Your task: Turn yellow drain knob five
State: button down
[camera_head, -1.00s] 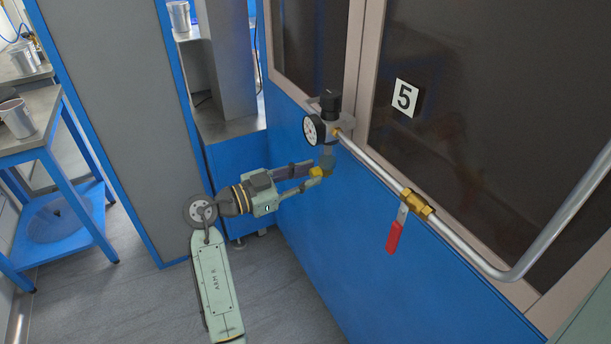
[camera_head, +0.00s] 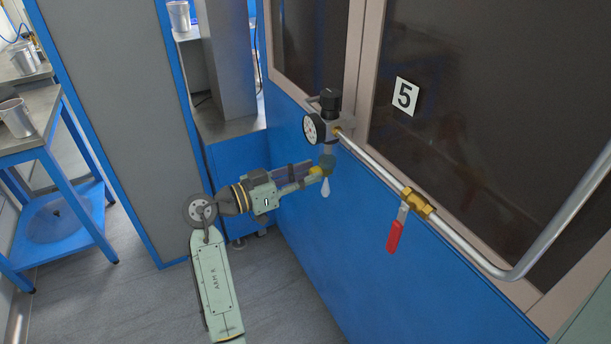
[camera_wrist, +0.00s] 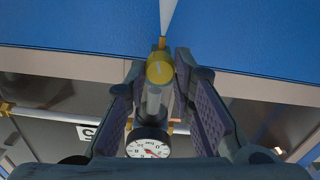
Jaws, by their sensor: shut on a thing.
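The yellow drain knob (camera_head: 316,171) sits at the bottom of the filter bowl under the regulator (camera_head: 330,103), below and left of the number 5 sign (camera_head: 405,97). My gripper (camera_head: 318,173) reaches it from the left and is shut on it. In the wrist view the knob (camera_wrist: 160,70) lies between the two finger pads, with the round gauge (camera_wrist: 148,148) beyond it. A pale drop-shaped stream (camera_head: 325,189) hangs below the bowl in the head view. The fingers partly hide the knob in the head view.
A silver pipe (camera_head: 375,166) runs right from the regulator to a brass valve (camera_head: 418,203) with a red lever (camera_head: 394,236). The blue panel (camera_head: 350,240) is close behind my gripper. A blue-framed table (camera_head: 40,140) stands at the left.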

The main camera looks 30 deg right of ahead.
jog(key=n+p, duration=0.1)
jog(key=n, duration=1)
jog(key=shift+w+n, duration=0.1)
jog(key=shift+n, duration=0.2)
dwell(0.4)
jog(key=c, duration=1.4)
grip_release()
jog(key=shift+o, duration=0.2)
jog(key=shift+a, duration=0.1)
jog(key=a, duration=1.1)
jog(key=shift+w+a, duration=0.3)
jog(key=shift+a, duration=0.1)
